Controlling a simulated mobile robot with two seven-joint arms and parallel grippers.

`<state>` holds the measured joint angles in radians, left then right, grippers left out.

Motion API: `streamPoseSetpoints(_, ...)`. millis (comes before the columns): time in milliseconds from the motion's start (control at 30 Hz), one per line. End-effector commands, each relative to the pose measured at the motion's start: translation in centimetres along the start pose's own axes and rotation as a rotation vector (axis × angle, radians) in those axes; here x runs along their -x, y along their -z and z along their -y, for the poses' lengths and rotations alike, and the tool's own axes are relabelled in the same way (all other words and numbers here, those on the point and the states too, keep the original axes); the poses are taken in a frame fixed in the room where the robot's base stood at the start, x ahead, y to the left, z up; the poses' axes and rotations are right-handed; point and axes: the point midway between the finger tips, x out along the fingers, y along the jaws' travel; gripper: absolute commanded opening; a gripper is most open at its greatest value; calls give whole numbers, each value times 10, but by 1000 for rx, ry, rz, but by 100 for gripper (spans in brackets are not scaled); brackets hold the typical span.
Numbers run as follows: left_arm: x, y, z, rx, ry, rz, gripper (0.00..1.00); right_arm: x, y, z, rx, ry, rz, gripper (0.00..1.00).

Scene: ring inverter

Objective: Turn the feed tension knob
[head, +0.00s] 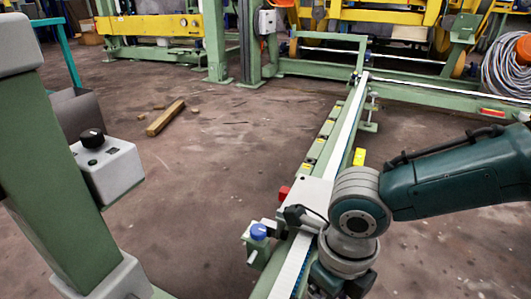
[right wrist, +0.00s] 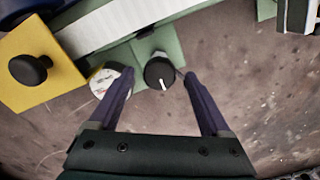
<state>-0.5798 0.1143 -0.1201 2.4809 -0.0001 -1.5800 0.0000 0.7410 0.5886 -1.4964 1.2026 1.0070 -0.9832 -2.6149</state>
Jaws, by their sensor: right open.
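A black round knob (right wrist: 158,76) with a white pointer mark sits on a green plate (right wrist: 170,45) in the right wrist view; I take it as the feed tension knob. My right gripper (right wrist: 157,74) is open, with one finger on each side of this knob. The right fingertip is close to its edge; I cannot tell whether it touches. A white round dial (right wrist: 106,83) sits left of the knob, partly covered by the left finger. In the head view my right arm reaches down over the rail, and its fingers and the knob are hidden. My left gripper is out of view.
A yellow box with a black knob (right wrist: 30,69) stands at left in the wrist view. In the head view, a blue knob (head: 258,231) and red block (head: 284,192) sit beside the long rail (head: 342,133). A grey box (head: 110,170) with a black knob is at left.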

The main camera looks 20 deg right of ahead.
Motion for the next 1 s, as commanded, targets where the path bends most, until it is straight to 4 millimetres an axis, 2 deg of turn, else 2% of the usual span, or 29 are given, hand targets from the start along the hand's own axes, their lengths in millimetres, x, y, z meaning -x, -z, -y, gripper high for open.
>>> streamPoseSetpoints(300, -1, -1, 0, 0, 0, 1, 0, -2, 0, 0, 0, -1, 0, 80)
streamPoseSetpoints(1000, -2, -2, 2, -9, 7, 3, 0, -2, 0, 0, -1, 0, 0, 1)
